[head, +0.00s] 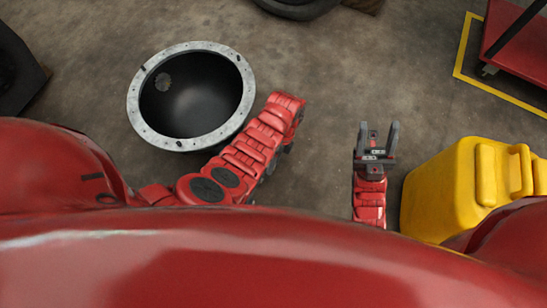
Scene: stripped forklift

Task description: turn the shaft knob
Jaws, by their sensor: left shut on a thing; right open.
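My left arm reaches in from the left, and its red wrist end (284,108) lies just right of a black bowl-shaped housing. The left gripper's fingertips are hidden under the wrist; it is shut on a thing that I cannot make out. My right gripper (377,142) is open and empty, its two grey fingers pointing up the picture, over bare floor. The housing (213,62) has a pale metal rim with bolt holes. I cannot identify the shaft knob for certain.
A yellow jerrycan-like container (440,190) stands close right of my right gripper. A red cart (515,50) is at the upper right beside a yellow floor line. A tyre (297,8) lies at the top. The concrete floor between the housing and the cart is clear.

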